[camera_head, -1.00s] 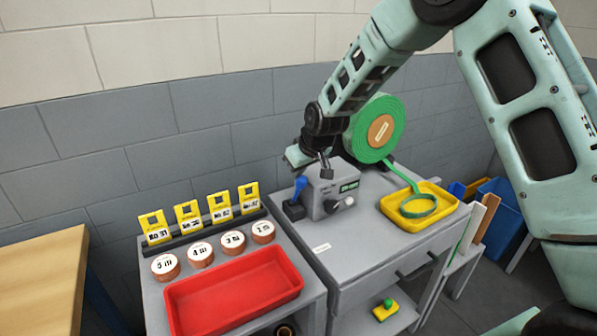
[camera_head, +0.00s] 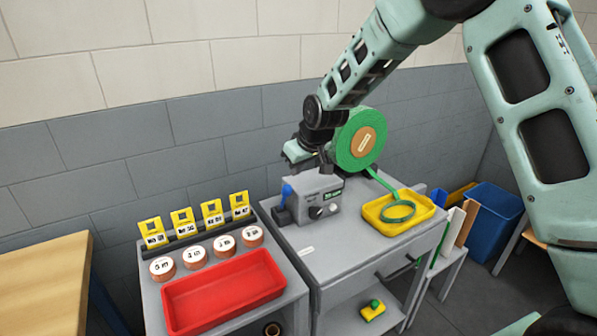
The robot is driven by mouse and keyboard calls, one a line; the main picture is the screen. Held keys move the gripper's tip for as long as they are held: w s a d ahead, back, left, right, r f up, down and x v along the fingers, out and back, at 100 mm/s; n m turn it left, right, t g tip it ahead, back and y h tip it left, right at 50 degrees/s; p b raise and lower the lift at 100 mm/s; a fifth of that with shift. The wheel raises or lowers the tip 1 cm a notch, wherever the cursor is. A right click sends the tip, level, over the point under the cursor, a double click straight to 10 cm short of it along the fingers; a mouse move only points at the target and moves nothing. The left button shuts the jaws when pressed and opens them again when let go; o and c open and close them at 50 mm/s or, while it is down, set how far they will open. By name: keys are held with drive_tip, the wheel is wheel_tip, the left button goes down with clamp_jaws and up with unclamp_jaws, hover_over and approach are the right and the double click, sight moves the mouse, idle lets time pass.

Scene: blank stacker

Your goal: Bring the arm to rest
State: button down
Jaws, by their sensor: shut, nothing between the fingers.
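My gripper (camera_head: 318,166) hangs above the grey machine (camera_head: 318,197) with a small green display and black knobs. It is empty, and its fingers are small and partly dark against the machine's top. I cannot tell from this view whether the fingertips touch the machine. My arm reaches in from the upper right and bends down to the gripper. A large green roll (camera_head: 350,150) with a brown core stands just behind and right of the gripper, partly hidden by my arm.
A green strip runs from the roll into a yellow tray (camera_head: 432,208). On the left cart are a red tray (camera_head: 222,292), several white-topped discs and a row of yellow tags (camera_head: 212,212). A blue bin (camera_head: 492,222) stands at right. A wooden table (camera_head: 40,285) is at left.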

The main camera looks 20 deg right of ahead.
idle(0.4)
drive_tip(key=s+a+r+n+g, duration=0.15)
drive_tip(key=s+a, duration=0.35)
drive_tip(key=s, duration=0.5)
drive_tip(key=s+a+r+g, duration=0.25)
drive_tip(key=s+a, duration=0.25)
drive_tip(key=s, duration=0.5)
drive_tip(key=s+d+r+n+g+h, duration=0.1)
drive_tip(key=s+d+n, duration=0.1)
drive_tip(key=s, duration=2)
drive_tip(key=shift+s+g, duration=0.15)
drive_tip(key=shift+g, duration=0.15)
drive_tip(key=shift+r, duration=0.1)
